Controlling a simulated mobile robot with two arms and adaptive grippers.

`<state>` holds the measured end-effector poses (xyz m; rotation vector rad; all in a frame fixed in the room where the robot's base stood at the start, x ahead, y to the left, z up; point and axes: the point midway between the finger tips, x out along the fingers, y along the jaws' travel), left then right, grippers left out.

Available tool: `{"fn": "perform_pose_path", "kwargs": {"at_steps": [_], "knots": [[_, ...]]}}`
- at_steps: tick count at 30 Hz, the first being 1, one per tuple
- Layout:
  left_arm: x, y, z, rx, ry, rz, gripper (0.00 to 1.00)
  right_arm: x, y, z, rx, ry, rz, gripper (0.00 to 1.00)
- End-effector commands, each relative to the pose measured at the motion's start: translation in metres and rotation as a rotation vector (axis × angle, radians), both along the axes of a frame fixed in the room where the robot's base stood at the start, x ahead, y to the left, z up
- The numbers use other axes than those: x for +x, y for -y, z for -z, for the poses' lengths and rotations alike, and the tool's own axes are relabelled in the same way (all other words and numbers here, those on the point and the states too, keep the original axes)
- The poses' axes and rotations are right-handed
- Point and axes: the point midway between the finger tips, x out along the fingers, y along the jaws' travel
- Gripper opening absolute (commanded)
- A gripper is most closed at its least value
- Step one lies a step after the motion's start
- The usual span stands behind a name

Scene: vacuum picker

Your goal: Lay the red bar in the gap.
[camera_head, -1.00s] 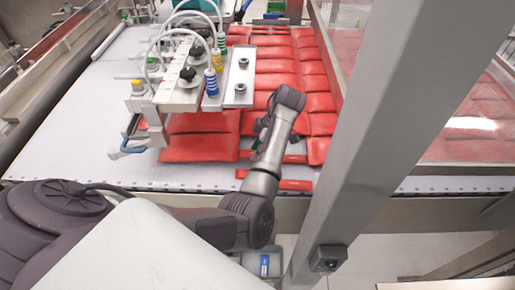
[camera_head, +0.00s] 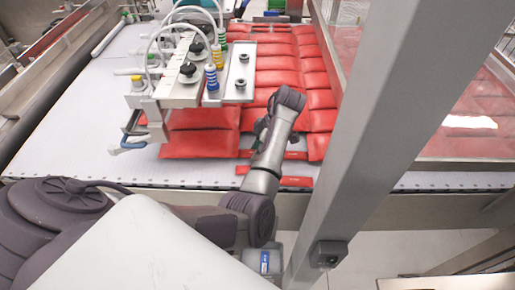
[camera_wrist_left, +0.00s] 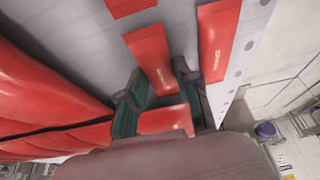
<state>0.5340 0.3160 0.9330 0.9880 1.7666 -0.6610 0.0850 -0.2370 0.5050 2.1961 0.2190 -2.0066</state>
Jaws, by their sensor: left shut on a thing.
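My left gripper (camera_head: 262,130) is low over the front part of the white belt (camera_head: 80,150). In the left wrist view my left gripper (camera_wrist_left: 160,98) is shut on a small red bar (camera_wrist_left: 165,120), seen between its dark green fingers. Another flat red bar (camera_wrist_left: 150,55) lies just beyond the fingertips, its near end hidden by the grip. A red bar (camera_wrist_left: 218,40) lies to its right beside the belt edge, and part of one (camera_wrist_left: 130,6) shows at the top. My arm covers the spot under the gripper in the head view, so I cannot tell the gap there.
Large red packs (camera_head: 200,145) cover the belt left of and behind the gripper. A metal vacuum picker (camera_head: 190,85) stands over them. A thick grey post (camera_head: 375,130) rises close on the right. Bare belt lies at the left.

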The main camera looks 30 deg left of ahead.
Motion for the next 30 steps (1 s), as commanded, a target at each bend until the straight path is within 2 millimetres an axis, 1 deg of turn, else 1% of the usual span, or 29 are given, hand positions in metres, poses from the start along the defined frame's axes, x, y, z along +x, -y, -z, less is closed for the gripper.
{"fn": "perform_pose_path", "kwargs": {"at_steps": [5, 6, 10, 20, 23, 30], "knots": [[0.0, 0.0, 0.004, 0.0, -0.001, 0.0, 0.02, 0.0, 0.0, 0.002, 0.0, -0.001, 0.001, 0.62], [0.0, 0.0, 0.003, 0.0, -0.001, 0.0, 0.39, 0.0, 0.0, 0.001, 0.0, -0.001, 0.001, 0.62], [0.0, 0.0, 0.003, 0.0, -0.001, 0.0, 0.61, 0.0, 0.0, 0.001, 0.0, -0.001, 0.001, 0.62], [0.0, 0.001, 0.002, -0.001, 0.001, 0.0, 0.62, 0.0, -0.003, 0.001, 0.003, 0.0, 0.001, 0.62], [0.003, 0.004, -0.007, 0.0, 0.002, 0.001, 0.62, 0.001, -0.002, 0.001, 0.003, 0.001, 0.001, 0.62], [0.011, 0.017, -0.044, -0.001, 0.002, 0.0, 0.62, 0.001, -0.002, 0.001, 0.002, 0.002, 0.001, 0.62]]}}
